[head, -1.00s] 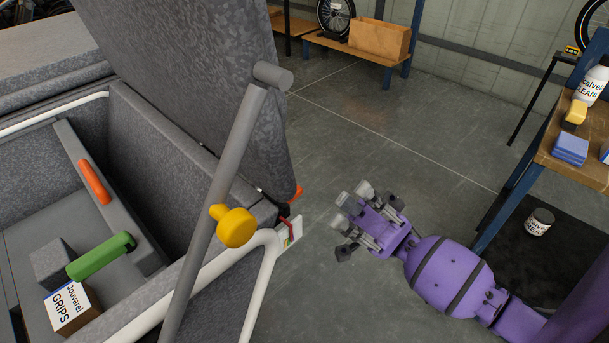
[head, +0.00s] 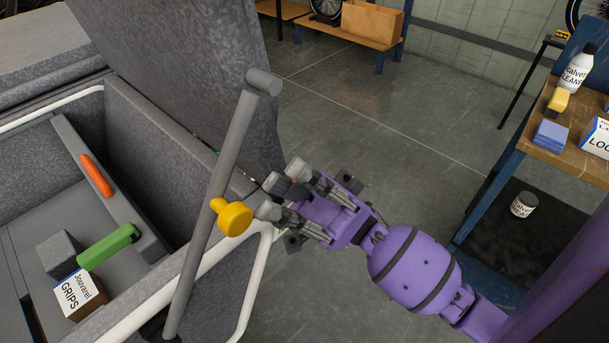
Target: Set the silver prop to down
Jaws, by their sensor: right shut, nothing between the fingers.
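The silver prop (head: 218,190) is a grey rod with a short crosspiece at its top. It stands tilted, rising from the front rim of the grey box (head: 160,150) towards the raised lid (head: 190,60). A yellow knob (head: 234,219) sticks out from its middle. My left gripper is not in view.
Inside the box are an orange handle (head: 97,175), a green handle (head: 108,246), a grey block (head: 59,254) and a grips carton (head: 79,295). A white tube (head: 255,285) runs along the box's front. A workbench (head: 560,150) with bottles stands at right.

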